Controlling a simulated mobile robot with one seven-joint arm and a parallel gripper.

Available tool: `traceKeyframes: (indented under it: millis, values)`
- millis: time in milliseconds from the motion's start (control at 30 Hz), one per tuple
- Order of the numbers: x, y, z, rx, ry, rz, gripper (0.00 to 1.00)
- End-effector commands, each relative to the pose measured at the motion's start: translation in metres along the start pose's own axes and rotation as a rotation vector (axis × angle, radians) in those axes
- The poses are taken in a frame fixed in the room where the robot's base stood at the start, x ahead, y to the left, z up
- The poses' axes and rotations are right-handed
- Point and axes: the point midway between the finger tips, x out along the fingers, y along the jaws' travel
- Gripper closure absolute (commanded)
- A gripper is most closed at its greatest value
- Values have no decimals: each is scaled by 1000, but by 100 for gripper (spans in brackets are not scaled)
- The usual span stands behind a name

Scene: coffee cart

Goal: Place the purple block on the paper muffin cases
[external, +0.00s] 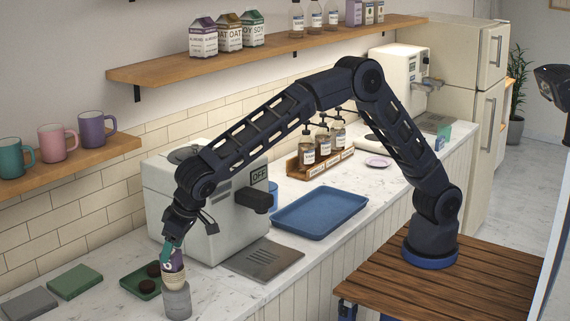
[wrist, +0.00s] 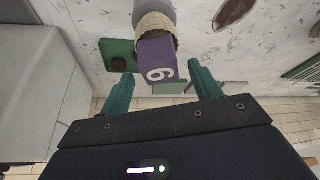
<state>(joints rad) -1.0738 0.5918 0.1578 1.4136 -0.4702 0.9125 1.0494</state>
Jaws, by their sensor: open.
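The purple block (wrist: 158,60) shows a white 6 in the wrist view. In the external view the purple block (external: 179,262) is partly covered by a finger. It rests on the cream paper muffin cases (external: 173,281), whose ridged rim also shows in the wrist view (wrist: 153,22). The cases sit on top of a grey cylinder (external: 177,302). My gripper (wrist: 160,72) is open, its teal fingers on either side of the block with a gap on both sides. In the external view my gripper (external: 170,250) is just above the cases.
A green tray (external: 140,285) with dark round pieces lies close behind the cylinder. Green (external: 75,281) and grey (external: 30,303) flat squares lie to the left. The coffee machine (external: 205,235) stands near my wrist at the right. A blue tray (external: 318,210) is farther along the counter.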

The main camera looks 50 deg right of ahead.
Motion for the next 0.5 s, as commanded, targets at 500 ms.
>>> traceKeyframes:
  millis: [500]
  values:
    - [-86,0,0,0,0,0,37]
